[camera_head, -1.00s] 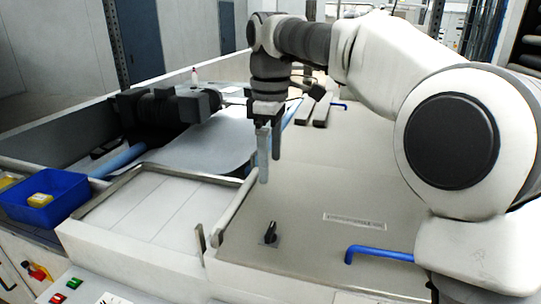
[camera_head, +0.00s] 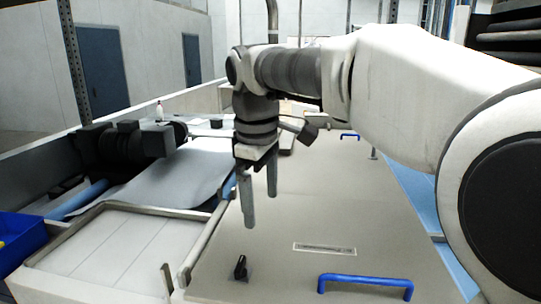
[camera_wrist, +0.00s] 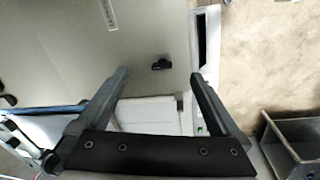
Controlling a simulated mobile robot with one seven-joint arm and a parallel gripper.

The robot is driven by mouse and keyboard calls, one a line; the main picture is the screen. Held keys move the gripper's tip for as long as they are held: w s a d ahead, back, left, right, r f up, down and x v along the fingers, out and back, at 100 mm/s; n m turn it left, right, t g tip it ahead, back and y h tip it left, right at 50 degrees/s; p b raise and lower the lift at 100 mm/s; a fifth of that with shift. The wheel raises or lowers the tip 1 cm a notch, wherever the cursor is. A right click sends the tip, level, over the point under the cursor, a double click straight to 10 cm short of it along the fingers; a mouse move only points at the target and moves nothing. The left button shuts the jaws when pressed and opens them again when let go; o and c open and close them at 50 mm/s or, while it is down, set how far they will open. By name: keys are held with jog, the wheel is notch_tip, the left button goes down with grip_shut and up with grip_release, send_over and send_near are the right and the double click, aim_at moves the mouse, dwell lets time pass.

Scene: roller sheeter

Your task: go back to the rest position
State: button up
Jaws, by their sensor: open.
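My gripper (camera_head: 260,203) is open and empty, its two grey fingers pointing down above the flat beige machine cover (camera_head: 330,205) in the head view. In the wrist view my gripper (camera_wrist: 160,78) shows its two fingers spread apart with nothing between them. A small black rotary knob (camera_head: 240,267) stands on the cover below and a little left of the fingers. The knob also shows between the fingers in the wrist view (camera_wrist: 161,64).
A blue handle (camera_head: 366,281) rises from the cover's front. A pale panelled tray (camera_head: 115,245) lies left, with a blue bin (camera_head: 20,240) beyond its left side. A dark roller unit (camera_head: 125,145) and grey sheet (camera_head: 180,175) lie farther back. The cover's middle is clear.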

jog(key=s+d+f+m+t, duration=0.2)
jog(key=s+d+f+m, duration=0.3)
jog(key=s+d, duration=0.3)
jog(key=s+d+f+m+t+b, duration=0.1)
jog(key=s+d+f+m+t, duration=0.1)
jog(key=s+d+f+m, duration=0.3)
jog(key=s+d+m, duration=0.3)
jog(key=s, duration=0.1)
jog(key=shift+s+d+f, duration=0.25)
jog(key=shift+s+d, duration=0.1)
jog(key=shift+d, duration=0.05)
